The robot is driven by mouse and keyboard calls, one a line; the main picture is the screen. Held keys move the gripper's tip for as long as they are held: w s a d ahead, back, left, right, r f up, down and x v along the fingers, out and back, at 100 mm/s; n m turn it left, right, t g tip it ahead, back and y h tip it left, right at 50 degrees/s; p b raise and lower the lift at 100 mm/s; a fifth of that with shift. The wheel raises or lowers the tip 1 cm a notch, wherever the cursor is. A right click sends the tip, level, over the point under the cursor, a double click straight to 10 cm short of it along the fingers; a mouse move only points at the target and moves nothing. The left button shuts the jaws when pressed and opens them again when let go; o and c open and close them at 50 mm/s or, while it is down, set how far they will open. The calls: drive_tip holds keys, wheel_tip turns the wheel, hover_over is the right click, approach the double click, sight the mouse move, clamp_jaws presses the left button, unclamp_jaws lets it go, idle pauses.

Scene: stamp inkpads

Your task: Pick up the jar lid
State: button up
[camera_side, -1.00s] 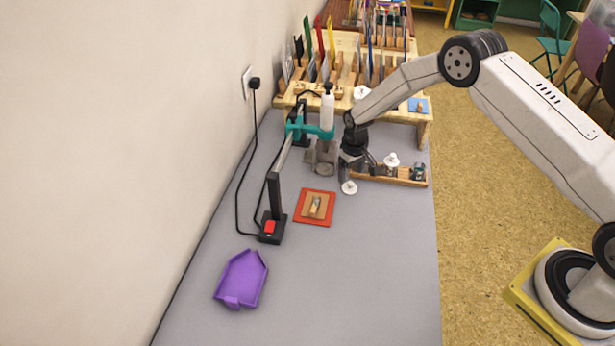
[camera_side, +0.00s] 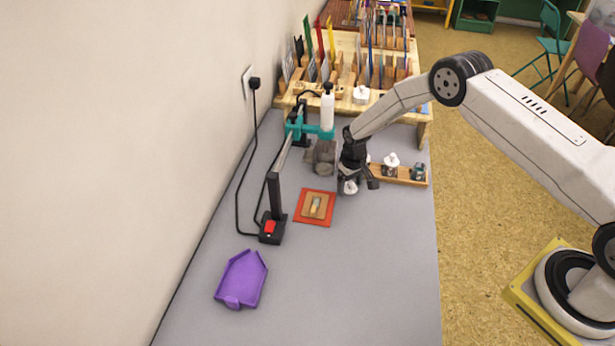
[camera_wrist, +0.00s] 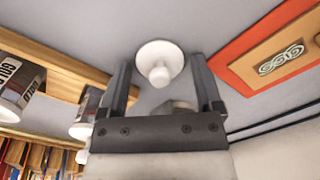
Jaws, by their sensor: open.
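The jar lid, a white disc with a round knob, lies on the grey table; it shows in the wrist view (camera_wrist: 145,52) and partly behind my gripper in the side view (camera_side: 349,188). My gripper (camera_side: 358,186) points down, open and empty, low over the table at the lid. In the wrist view my gripper's two fingers (camera_wrist: 160,70) stand apart to the left and right of the lid, with its knob between them. I cannot tell whether either finger touches the lid.
A wooden rack (camera_side: 405,177) with small jars (camera_side: 418,172) stands close on the right. A red square (camera_side: 329,218) with a wooden stamp block lies to the left. A teal stand (camera_side: 318,133) is behind left. A purple tray (camera_side: 241,279) lies in front; the front right table is clear.

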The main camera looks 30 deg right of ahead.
drive_tip(key=c, duration=1)
drive_tip(key=shift+r, duration=0.2)
drive_tip(key=shift+r, duration=0.9)
drive_tip(key=s+r, duration=0.3)
drive_tip(key=s, duration=0.1)
drive_tip(key=s+r, duration=0.6)
drive_tip(key=s, duration=0.1)
drive_tip(key=shift+s+a+r, duration=0.2)
drive_tip(key=shift+s+r, duration=0.15)
drive_tip(key=shift+r, duration=0.05)
drive_tip(key=shift+s+r, duration=0.25)
drive_tip(key=shift+s, duration=0.35)
drive_tip(key=shift+s+r, duration=0.25)
drive_tip(key=shift+s, duration=0.3)
